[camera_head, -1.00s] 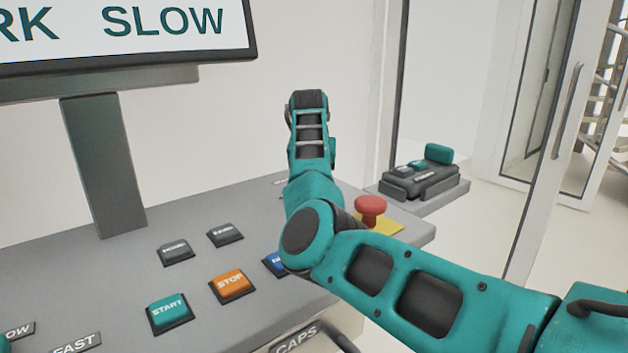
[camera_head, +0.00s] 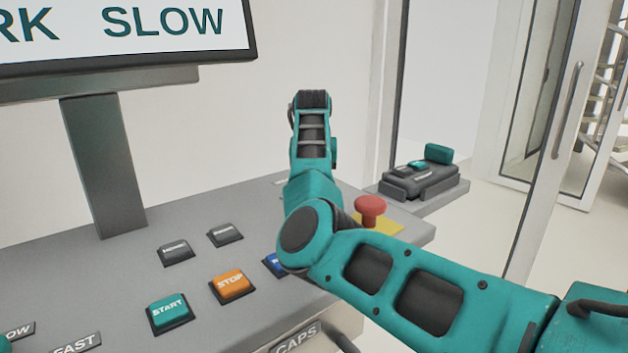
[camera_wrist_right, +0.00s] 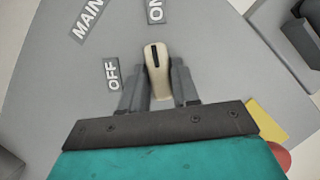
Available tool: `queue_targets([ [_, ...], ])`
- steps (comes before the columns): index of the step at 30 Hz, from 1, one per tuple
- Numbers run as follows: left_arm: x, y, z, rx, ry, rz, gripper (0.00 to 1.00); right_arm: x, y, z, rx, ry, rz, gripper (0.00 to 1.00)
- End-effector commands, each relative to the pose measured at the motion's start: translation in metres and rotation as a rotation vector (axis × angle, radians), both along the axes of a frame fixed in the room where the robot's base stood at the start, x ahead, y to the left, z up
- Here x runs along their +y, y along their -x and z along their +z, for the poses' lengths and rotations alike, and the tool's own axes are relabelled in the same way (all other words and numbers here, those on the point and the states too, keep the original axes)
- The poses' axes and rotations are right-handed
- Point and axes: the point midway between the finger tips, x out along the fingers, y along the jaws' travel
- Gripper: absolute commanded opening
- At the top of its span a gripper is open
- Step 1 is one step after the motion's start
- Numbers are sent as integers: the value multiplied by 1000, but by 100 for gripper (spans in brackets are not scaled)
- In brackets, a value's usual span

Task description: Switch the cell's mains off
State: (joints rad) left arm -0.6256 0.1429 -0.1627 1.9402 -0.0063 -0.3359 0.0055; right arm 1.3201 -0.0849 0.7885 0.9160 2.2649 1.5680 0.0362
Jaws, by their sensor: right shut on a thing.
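The mains switch is a cream handle (camera_wrist_right: 157,72) with a black line along its top, in the right wrist view. The handle points up toward the ON label (camera_wrist_right: 156,10), and the OFF label (camera_wrist_right: 113,75) lies to its left. My right gripper (camera_wrist_right: 158,80) has one finger on each side of the handle and is shut on it. In the head view my right arm hides the switch and the gripper. My left gripper is in neither view.
A red mushroom button (camera_head: 370,208) on a yellow plate stands beside my right arm. START (camera_head: 169,311), STOP (camera_head: 232,285) and other buttons sit on the grey console (camera_head: 110,285). A screen (camera_head: 130,30) rises behind them.

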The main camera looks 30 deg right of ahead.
Motion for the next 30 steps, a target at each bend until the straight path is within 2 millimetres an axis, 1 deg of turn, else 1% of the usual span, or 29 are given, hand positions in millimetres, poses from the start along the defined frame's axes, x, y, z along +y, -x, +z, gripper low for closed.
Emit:
queue_targets([
  [8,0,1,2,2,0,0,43,-1,0,2,-4,-2,211,0],
  [30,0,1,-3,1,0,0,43,-4,0,2,-6,1,917,0],
])
